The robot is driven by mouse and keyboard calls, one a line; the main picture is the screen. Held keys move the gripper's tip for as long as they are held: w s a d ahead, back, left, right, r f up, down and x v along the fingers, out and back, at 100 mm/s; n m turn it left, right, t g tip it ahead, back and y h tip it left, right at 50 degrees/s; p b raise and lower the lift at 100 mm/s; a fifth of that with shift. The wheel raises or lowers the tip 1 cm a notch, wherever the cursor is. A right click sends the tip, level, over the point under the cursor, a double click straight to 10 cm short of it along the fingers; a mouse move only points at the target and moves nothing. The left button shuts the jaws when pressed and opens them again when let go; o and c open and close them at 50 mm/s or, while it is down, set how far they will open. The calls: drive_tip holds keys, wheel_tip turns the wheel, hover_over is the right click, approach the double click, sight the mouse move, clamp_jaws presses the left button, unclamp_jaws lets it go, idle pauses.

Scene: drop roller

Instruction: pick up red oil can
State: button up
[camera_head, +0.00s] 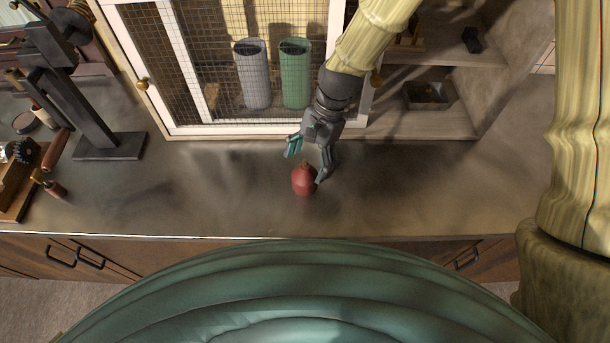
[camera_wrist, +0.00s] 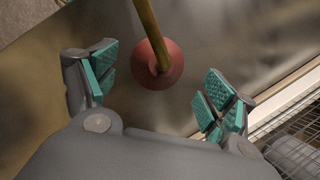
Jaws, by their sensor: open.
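The red oil can (camera_head: 303,181) stands on the metal counter, near its front edge. In the wrist view the can (camera_wrist: 172,72) shows from above, with a thin brownish spout pointing up toward the camera. My gripper (camera_head: 309,160) is just behind and above the can, with one finger close to its right side. In the wrist view my gripper (camera_wrist: 157,92) has its teal-padded fingers spread wide. The can lies between and slightly beyond the fingertips, with gaps on both sides. I cannot tell whether a finger touches it.
A mesh-fronted cabinet (camera_head: 172,62) stands behind the counter, holding a grey cylinder (camera_head: 256,75) and a green cylinder (camera_head: 294,75). Open shelves (camera_head: 440,120) are at the right. A dark metal stand (camera_head: 108,147) and tools are at the left. The counter (camera_head: 210,205) around the can is clear.

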sight(305, 178)
drive_tip(key=shift+p+x, duration=0.85)
drive_tip(key=shift+x, duration=0.5)
drive_tip(key=shift+d+p+x, duration=0.2)
drive_tip(key=shift+p+x, duration=0.15)
drive_tip(key=shift+x, duration=0.9)
drive_tip(key=shift+s, duration=0.1)
drive_tip(key=c, duration=1.2)
